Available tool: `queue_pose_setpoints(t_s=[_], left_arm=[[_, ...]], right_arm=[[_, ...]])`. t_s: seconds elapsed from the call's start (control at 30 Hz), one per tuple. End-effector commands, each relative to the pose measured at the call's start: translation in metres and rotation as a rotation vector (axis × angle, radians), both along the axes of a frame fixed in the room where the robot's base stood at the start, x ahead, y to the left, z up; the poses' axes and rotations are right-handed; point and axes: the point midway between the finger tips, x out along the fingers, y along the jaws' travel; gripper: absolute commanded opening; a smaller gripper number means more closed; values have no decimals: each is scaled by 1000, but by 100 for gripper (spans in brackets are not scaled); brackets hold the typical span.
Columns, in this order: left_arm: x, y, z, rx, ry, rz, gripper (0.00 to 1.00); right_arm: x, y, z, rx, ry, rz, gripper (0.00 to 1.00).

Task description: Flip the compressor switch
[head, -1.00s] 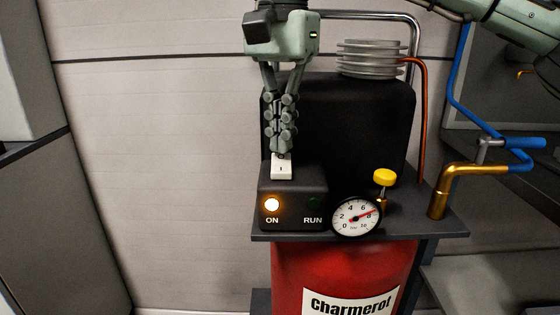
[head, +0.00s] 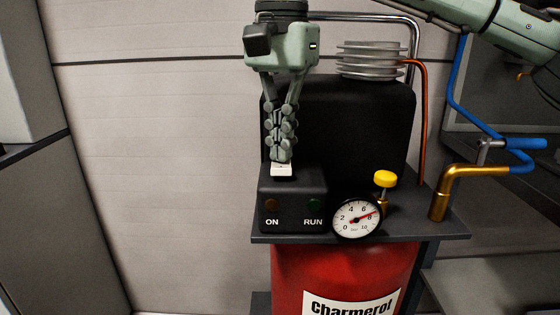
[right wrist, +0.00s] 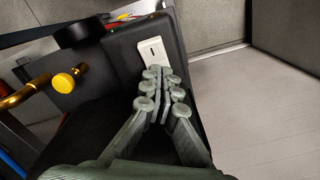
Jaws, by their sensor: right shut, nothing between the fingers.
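The compressor switch (head: 282,170) is a white rocker on top of the black control box (head: 292,200). It also shows in the right wrist view (right wrist: 152,52), with a dark mark on it. My right gripper (head: 281,157) is shut and empty, pointing down, its fingertips at the back edge of the switch; I cannot tell if they touch. In the right wrist view the fingertips (right wrist: 160,70) lie at the near end of the switch. The ON lamp (head: 272,205) is dark, and the RUN lamp (head: 314,204) shows dark green. My left gripper is not in view.
A round gauge (head: 356,217) and a yellow knob (head: 385,178) stand right of the box. Behind are the black motor housing (head: 345,125) and grey cooling fins (head: 370,60). A brass pipe (head: 440,195) is farther right. The red tank (head: 340,265) is below.

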Motion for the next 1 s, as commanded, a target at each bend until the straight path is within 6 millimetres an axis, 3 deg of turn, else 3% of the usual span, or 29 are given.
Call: queue_pose_setpoints(t_s=[0.6, 1.0], left_arm=[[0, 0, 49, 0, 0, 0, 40], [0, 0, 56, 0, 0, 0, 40]], right_arm=[[0, 0, 51, 1, 0, 0, 0], [0, 0, 69, 0, 0, 0, 0]])
